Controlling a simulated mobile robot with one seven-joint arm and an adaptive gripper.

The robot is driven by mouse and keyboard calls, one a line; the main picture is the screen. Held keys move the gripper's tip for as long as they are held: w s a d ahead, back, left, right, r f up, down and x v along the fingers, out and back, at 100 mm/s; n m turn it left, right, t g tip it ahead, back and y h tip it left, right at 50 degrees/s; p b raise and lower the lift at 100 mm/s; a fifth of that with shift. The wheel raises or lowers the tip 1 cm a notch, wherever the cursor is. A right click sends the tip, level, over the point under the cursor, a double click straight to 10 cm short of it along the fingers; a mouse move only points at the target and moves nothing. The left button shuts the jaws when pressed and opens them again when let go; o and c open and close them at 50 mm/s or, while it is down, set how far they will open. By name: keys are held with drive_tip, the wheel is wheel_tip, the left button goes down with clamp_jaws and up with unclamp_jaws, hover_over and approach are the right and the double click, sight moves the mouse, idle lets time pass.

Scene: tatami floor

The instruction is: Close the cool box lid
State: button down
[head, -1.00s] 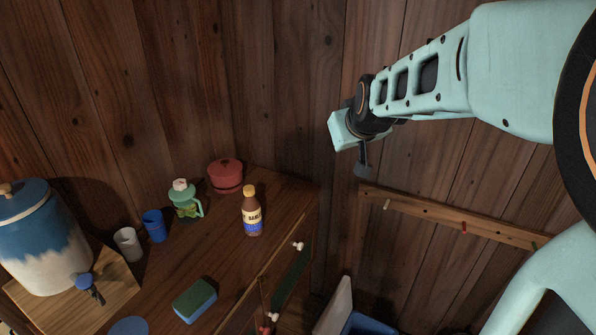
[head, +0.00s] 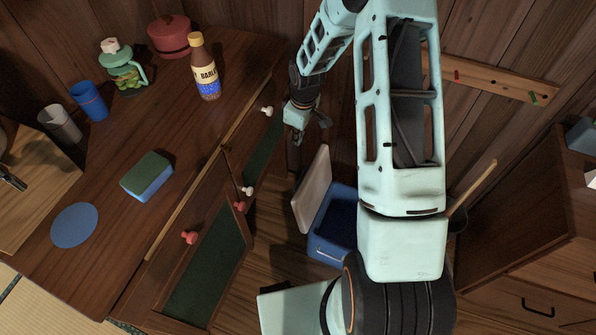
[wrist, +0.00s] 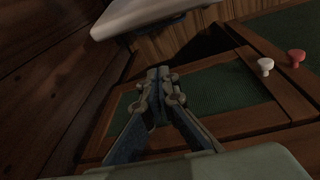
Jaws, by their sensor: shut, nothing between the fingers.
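The cool box (head: 330,238) is a blue open box on the floor beside the cabinet in the head view. Its white lid (head: 314,190) stands open, tilted up on the box's left side. My arm hides the box's right part. My gripper (head: 297,139) is shut and empty, behind and above the lid, apart from it in the picture. In the wrist view my gripper's closed fingers (wrist: 159,74) point toward the cabinet doors. A pale slab, likely the lid (wrist: 140,14), shows at the top edge there.
The wooden cabinet (head: 255,65) with green-panelled doors and knobs stands close left of the cool box. On it are a sauce bottle (head: 204,70), a red pot (head: 170,36), a sponge (head: 147,176) and cups. A peg rail (head: 490,80) is on the wall. Drawers (head: 530,290) stand right.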

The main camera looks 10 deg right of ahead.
sight(309, 188)
wheel_tip(309, 188, down, 16)
drive_tip(key=a+g+b, duration=0.1)
drive_tip(key=a+b, duration=0.2)
drive_tip(key=b, duration=0.1)
drive_tip(key=shift+n+y, duration=0.3)
drive_tip(key=shift+y, duration=0.1)
drive_tip(key=s+d, duration=0.1)
drive_tip(key=s+d+r, duration=0.1)
drive_tip(key=d, duration=0.1)
drive_tip(key=shift+s+d, duration=0.1)
drive_tip(key=shift+d, duration=0.2)
drive_tip(key=shift+d, duration=0.1)
